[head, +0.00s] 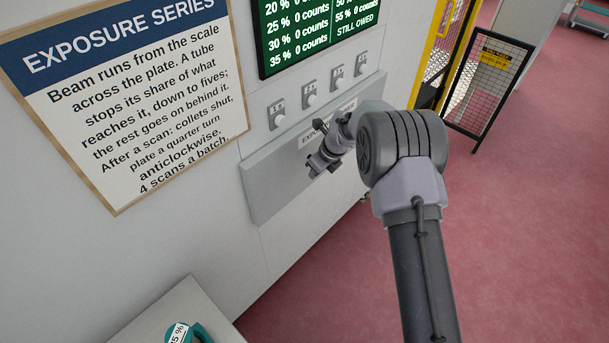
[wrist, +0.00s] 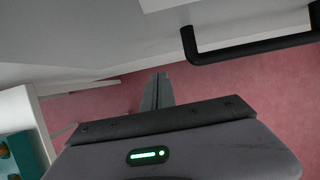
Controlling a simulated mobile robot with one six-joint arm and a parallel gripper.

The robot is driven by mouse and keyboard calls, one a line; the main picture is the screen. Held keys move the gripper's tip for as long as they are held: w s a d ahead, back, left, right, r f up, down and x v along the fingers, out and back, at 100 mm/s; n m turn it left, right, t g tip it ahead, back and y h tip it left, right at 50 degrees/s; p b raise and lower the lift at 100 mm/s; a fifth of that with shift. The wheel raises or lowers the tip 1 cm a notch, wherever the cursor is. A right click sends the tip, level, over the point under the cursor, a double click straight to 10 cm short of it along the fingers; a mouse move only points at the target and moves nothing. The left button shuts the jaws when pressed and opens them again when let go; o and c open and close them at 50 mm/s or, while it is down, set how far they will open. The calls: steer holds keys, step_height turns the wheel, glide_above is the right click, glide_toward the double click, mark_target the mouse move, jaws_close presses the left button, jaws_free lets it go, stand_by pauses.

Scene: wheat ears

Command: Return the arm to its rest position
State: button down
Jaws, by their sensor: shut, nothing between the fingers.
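My gripper (wrist: 160,76) shows in the wrist view with its two grey fingers together and nothing between them. In the head view my arm rises from the bottom right, bends at a large grey joint, and reaches back toward the wall. The wrist end is small there, in front of a grey wall panel (head: 265,190), and partly hidden behind the joint. I cannot tell from this view whether it touches the panel.
A pale surface (head: 150,325) with a teal item (head: 200,335) is lower left. A black bar handle (wrist: 250,47) is upper right in the wrist view. A mesh barrier (head: 487,90) stands right; red floor is open.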

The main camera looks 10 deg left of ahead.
steer(key=s+d+r+n+b, duration=0.1)
steer(key=s+d+r+n, duration=0.15)
steer(key=r, duration=0.45)
steer(key=s+d+r+n+b, duration=0.1)
steer(key=d+r, duration=0.2)
steer(key=r, duration=0.4)
steer(key=s+d+r+n+t+b, duration=0.2)
steer(key=s+d+r+n+b, duration=0.3)
steer(key=s+r, duration=0.55)
steer(key=s+d+f+n+b, duration=0.2)
steer(key=s+n, duration=0.4)
steer(key=s, duration=0.5)
steer(key=s+d+f+n+t+h+b, duration=0.1)
steer(key=s+d+n, duration=0.4)
steer(key=s, duration=0.7)
step_height(320, 180, down, 2)
steer(key=shift+d+f+n+h+b, duration=0.1)
steer(key=shift+d+n+h+b, duration=0.15)
steer(key=shift+n+b, duration=0.25)
